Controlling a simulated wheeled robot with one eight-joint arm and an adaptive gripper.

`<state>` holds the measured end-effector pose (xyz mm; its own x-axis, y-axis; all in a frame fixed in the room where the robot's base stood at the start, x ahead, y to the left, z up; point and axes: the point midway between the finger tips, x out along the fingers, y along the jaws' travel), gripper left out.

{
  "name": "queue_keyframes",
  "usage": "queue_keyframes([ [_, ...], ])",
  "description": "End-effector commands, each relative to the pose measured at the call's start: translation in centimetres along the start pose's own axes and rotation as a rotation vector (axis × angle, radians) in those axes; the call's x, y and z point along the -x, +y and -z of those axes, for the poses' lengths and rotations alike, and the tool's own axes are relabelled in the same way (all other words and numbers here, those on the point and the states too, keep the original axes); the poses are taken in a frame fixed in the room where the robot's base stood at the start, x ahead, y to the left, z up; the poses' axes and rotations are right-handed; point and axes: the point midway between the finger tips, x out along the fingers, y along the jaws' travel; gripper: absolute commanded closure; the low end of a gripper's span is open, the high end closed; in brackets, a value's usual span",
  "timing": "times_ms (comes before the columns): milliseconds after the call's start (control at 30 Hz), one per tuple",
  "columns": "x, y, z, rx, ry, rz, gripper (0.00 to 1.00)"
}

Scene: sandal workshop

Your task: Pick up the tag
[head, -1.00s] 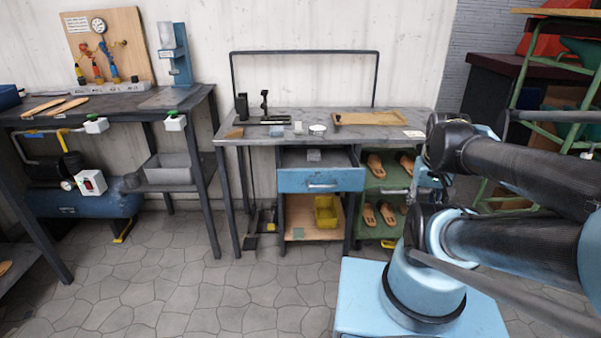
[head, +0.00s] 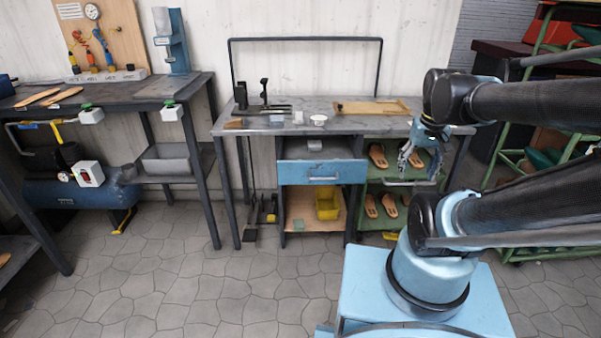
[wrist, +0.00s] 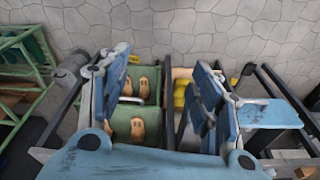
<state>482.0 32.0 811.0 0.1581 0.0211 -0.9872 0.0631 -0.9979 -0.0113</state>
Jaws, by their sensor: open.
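I cannot make out a tag for certain. A flat pale card lay at the right end of the workbench (head: 352,121) in the earlier view; that spot is now covered by my arm. My gripper (head: 418,157) hangs at the right front of the bench, before the green sandal rack (head: 376,187). In the wrist view my gripper (wrist: 160,65) has its two blue fingers spread wide, with nothing between them. Sandals on the rack (wrist: 138,128) and a yellow bin (wrist: 181,93) show below and beyond the fingers.
The bench's blue drawer (head: 322,172) stands open with a small grey object (head: 315,145) inside. A wooden tray (head: 372,107), a white cup (head: 319,120) and a black fixture (head: 264,105) are on top. A green shelf stands at right. The floor (head: 215,290) before the bench is clear.

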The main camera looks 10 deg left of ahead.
Motion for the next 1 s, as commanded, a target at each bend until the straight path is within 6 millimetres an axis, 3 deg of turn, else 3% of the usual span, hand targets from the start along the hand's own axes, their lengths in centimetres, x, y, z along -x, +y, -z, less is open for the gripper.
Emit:
queue_keyframes([
  [200,2.1,-3.7,5.2,0.035,-0.029,0.014,0.42],
  [467,3.1,-9.4,10.8,0.069,-0.064,0.022,0.42],
  [700,2.9,-16.1,15.2,0.101,-0.096,0.023,0.42],
  [1000,1.1,-26.2,18.8,0.143,-0.133,0.017,0.42],
])
